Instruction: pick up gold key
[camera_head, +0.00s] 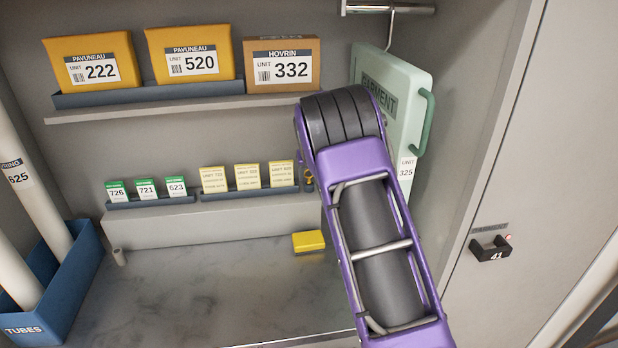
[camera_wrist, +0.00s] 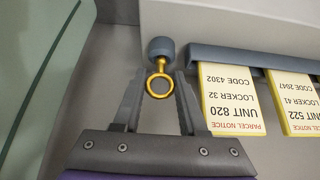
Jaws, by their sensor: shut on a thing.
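The gold key (camera_wrist: 159,87) shows its round ring in the wrist view, with its stem running into a blue-grey round holder (camera_wrist: 160,48) on the shelf's end. My gripper (camera_wrist: 159,76) has one finger on each side of the ring and is shut on the key. In the head view a small bit of the gold key (camera_head: 308,180) shows at the left edge of my purple arm. My arm hides the gripper's fingers there.
Yellow parcel notices (camera_head: 247,176) and green-topped cards (camera_head: 146,188) stand in blue trays to the left. A yellow block (camera_head: 308,241) lies on the marble counter below. A pale green garment case (camera_head: 405,80) hangs close on the right.

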